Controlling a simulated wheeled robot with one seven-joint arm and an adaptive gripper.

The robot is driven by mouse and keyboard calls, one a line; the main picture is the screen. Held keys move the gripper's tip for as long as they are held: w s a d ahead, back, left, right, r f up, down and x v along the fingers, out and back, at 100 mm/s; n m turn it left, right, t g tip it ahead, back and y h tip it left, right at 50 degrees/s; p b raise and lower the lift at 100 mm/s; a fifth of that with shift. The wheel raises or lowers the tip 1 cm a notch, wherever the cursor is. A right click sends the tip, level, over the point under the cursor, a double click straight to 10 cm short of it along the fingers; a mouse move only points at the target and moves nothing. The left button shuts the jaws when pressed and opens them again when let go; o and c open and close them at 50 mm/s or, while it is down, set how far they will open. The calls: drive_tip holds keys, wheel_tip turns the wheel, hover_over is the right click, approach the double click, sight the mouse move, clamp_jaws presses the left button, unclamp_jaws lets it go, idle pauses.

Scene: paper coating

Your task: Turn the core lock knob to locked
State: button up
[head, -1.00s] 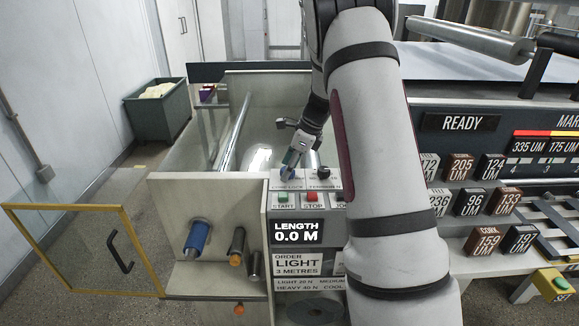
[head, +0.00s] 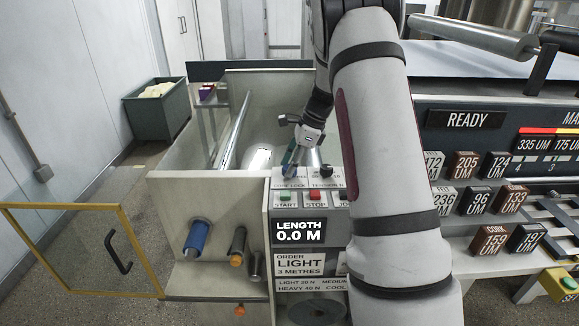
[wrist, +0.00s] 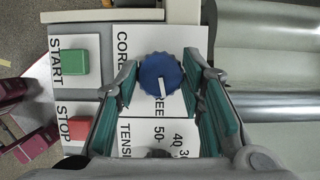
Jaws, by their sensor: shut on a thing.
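The core lock knob (wrist: 160,74) is blue and ridged, with a white pointer bar. In the wrist view the bar points down, slightly right, toward the partly hidden letters of a label ending in EE. My gripper (wrist: 160,82) has its teal-padded fingers on either side of the knob, shut on it near the fingertips. In the head view my gripper (head: 291,163) reaches down to the panel top above the CORE LOCK label, and mostly hides the knob.
The green START button (wrist: 74,62) and red STOP button (wrist: 79,127) lie close beside the knob. A dark tension knob (head: 326,170) stands to its right in the head view. A silver roller (wrist: 265,104) lies beyond the panel.

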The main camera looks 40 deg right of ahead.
drive_tip(key=n+g+b, duration=0.1)
drive_tip(key=n, duration=0.1)
drive_tip(key=n+b, duration=0.1)
drive_tip(key=n, duration=0.1)
drive_tip(key=shift+w+d+f+n+g+y, duration=0.1)
drive_tip(key=shift+w+n+g+y, duration=0.1)
drive_tip(key=shift+n+g+y, duration=0.15)
drive_tip(key=n+g+b, duration=0.1)
drive_tip(key=n, duration=0.2)
drive_tip(key=shift+n+g+b, duration=0.25)
drive_tip(key=shift+n+b, duration=0.1)
drive_tip(key=shift+b, duration=0.05)
drive_tip(key=n+g+b, duration=0.1)
drive_tip(key=n, duration=0.2)
drive_tip(key=shift+w, duration=0.1)
drive_tip(key=shift+n+g+h+b, duration=0.15)
drive_tip(key=shift+n+g+h, duration=0.2)
drive_tip(key=shift+n, duration=0.7)
drive_tip(key=shift+n+g+h+b, duration=0.15)
drive_tip(key=shift+n+g+h, duration=0.2)
drive_tip(key=shift+n, duration=0.7)
drive_tip(key=o, duration=1.1)
drive_tip(key=shift+o, duration=0.2)
drive_tip(key=v, duration=1.2)
